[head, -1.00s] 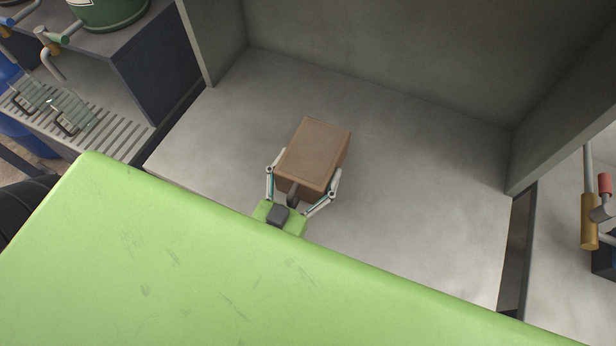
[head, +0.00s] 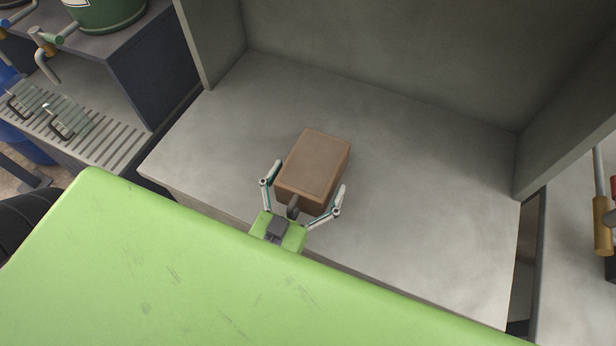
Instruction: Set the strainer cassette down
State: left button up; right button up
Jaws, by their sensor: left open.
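The strainer cassette appears to be the brown box (head: 314,165) with a small dark grip-like part at its near end. It lies flat on the bare grey surface (head: 420,220) of an open bay. My left gripper (head: 305,180) is at its near end, one finger on each side. The fingers are spread, with a gap to the box on both sides. The underside of the box is hidden. My right gripper is not in view.
Grey walls stand behind and on both sides of the bay. The surface around the box is clear. At left are a slatted shelf (head: 110,150) with handled plates (head: 70,118) and a green drum (head: 105,12). Pipe fittings (head: 602,225) stand at right. My green body covers the front.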

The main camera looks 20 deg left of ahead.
pick_arm(q)
jog(key=shift+r, duration=0.1)
jog(key=s+b, duration=0.2)
jog(key=s, duration=0.8)
jog(key=shift+s+a, duration=0.15)
jog(key=shift+s, duration=0.85)
